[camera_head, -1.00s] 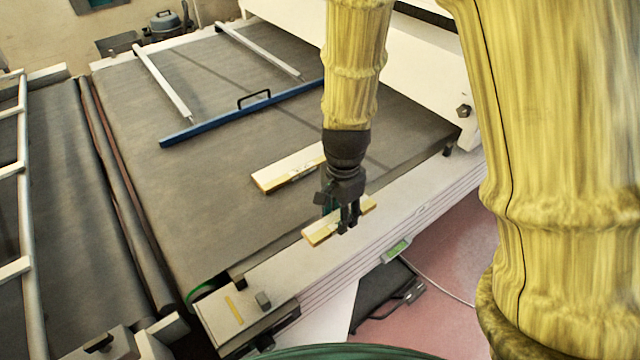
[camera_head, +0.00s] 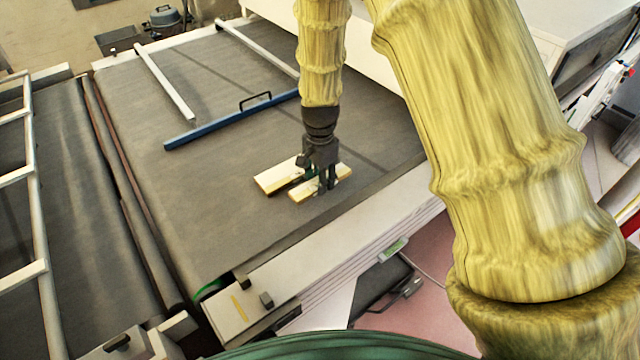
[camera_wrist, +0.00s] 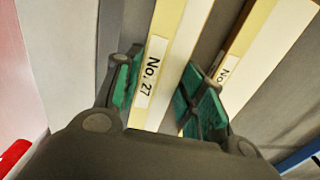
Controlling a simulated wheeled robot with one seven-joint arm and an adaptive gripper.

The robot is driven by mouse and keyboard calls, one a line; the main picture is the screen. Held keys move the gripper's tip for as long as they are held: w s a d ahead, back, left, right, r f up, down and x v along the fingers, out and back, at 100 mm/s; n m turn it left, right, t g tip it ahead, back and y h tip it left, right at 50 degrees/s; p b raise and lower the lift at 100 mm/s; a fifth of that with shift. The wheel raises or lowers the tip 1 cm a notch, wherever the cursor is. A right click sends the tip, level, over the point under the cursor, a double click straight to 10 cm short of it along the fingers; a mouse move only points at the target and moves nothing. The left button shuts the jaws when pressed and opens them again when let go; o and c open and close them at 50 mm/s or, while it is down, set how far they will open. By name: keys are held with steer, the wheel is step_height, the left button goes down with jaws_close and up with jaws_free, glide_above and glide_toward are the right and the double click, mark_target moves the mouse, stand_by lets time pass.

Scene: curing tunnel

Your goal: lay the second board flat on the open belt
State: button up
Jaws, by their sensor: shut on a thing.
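My gripper (camera_head: 326,188) is shut on a small pale yellow-and-cream board (camera_head: 301,194) above or at the near part of the dark belt (camera_head: 220,200). I cannot tell whether this board touches the belt. In the wrist view the held board (camera_wrist: 168,60) is between the green finger pads and bears a label reading "No. 27". A similar board (camera_head: 275,180) lies flat on the belt just behind and to the left, partly hidden by my gripper. It shows in the wrist view (camera_wrist: 272,62) to the right of the held board, roughly parallel, with a narrow gap.
A blue bar with a black handle (camera_head: 232,118) and two pale rails (camera_head: 165,82) lie across the belt farther back. The belt's pale near edge (camera_head: 330,240) runs along the front right. The belt left of the boards is clear.

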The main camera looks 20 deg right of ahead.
steer(key=shift+f+p, duration=0.8)
steer(key=shift+f, duration=0.85)
steer(key=shift+f, duration=0.1)
steer(key=o, duration=1)
step_height(320, 180, up, 12)
steer(key=b, duration=0.4)
